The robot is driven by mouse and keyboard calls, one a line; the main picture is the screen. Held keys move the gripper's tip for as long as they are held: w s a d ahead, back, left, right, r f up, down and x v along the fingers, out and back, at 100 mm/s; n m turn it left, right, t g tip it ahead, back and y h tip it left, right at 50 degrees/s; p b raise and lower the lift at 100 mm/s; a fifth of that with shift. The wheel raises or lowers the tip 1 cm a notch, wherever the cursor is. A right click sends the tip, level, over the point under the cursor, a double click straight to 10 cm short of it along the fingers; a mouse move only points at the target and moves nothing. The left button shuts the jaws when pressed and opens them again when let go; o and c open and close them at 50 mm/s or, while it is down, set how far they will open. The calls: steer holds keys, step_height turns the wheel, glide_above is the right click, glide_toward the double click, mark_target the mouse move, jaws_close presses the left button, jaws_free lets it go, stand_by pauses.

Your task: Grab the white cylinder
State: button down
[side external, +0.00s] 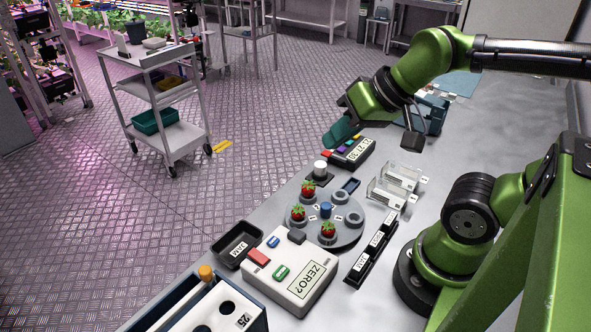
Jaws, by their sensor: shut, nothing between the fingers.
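The white cylinder (320,167) stands upright on a small dark square base at the far left edge of the bench, just behind the round grey plate. My gripper (341,133) is above and behind it, at the end of my green arm. The details of the fingertips are small and hard to make out.
A round grey plate (338,234) holds several strawberries in cups. A white box (290,272) with coloured buttons, a dark tray (236,244), clear holders (400,178) and a dark panel (353,154) with coloured buttons surround it. Bare bench (465,140) lies to the right.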

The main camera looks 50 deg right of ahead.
steer(key=c, duration=0.7)
jaws_free()
steer(key=shift+o, duration=0.2)
steer(key=shift+a, duration=0.1)
steer(key=m+g+h, duration=0.4)
steer(key=m+h, duration=0.1)
glide_toward(321, 165)
steer(key=x, duration=0.4)
steer(key=shift+s+a, duration=0.1)
steer(key=shift+x, duration=2.6)
